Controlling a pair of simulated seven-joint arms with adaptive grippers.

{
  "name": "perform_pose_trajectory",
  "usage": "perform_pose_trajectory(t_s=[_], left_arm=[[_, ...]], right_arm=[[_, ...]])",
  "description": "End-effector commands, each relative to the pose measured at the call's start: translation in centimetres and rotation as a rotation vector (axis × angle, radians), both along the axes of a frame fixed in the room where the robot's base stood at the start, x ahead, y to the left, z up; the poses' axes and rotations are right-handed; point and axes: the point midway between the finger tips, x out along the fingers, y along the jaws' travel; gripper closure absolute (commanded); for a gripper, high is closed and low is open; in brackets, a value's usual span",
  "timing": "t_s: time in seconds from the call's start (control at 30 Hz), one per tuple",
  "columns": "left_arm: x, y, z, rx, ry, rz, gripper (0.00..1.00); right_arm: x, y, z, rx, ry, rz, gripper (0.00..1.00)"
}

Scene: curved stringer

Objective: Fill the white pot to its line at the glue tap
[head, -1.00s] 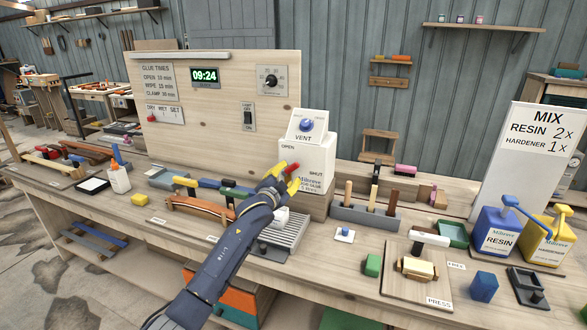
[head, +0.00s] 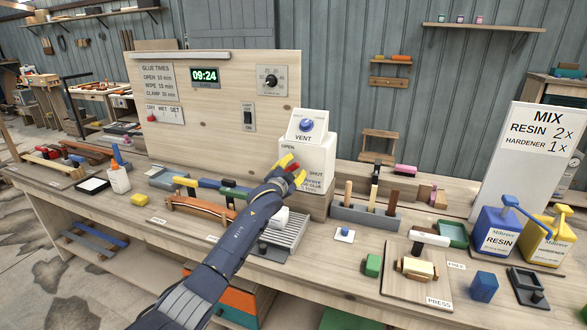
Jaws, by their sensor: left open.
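The white glue tank (head: 318,152) stands on a wooden block at the back of the bench, with a vent dial on top and the words OPEN and SHUT on its front. My left gripper (head: 292,168), with yellow fingertips, is open in front of the tank. A red tap handle shows between or just behind its fingertips; I cannot tell whether they touch it. The white pot (head: 282,216) is partly hidden behind my left forearm, at the grey drip grate (head: 290,234) below the tap. Its line and its glue level cannot be seen. My right gripper is out of view.
A grey rack of wooden-handled tools (head: 365,216) stands right of the tank. Resin (head: 497,232) and hardener (head: 545,242) jugs stand at the far right. A curved wooden piece (head: 200,208) lies left of my arm.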

Motion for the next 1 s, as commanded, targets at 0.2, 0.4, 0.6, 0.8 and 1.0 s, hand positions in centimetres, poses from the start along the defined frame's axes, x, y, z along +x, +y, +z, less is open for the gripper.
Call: perform_pose_trajectory(t_s=[0.2,0.4,0.6,0.8,1.0], left_arm=[[0.0,0.0,0.0,0.000,-0.001,-0.001,0.63],[0.0,0.0,0.0,0.000,-0.001,-0.001,0.86],[0.0,0.0,0.0,0.000,-0.001,-0.001,1.00],[0.0,0.0,0.0,0.000,-0.001,-0.001,1.00],[-0.1,1.6,0.0,0.025,-0.011,0.018,1.00]], right_arm=[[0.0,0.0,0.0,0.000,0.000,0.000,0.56],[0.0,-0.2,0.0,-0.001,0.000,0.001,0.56],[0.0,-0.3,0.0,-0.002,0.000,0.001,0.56],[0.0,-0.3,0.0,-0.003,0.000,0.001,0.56],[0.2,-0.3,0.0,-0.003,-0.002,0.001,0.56]])
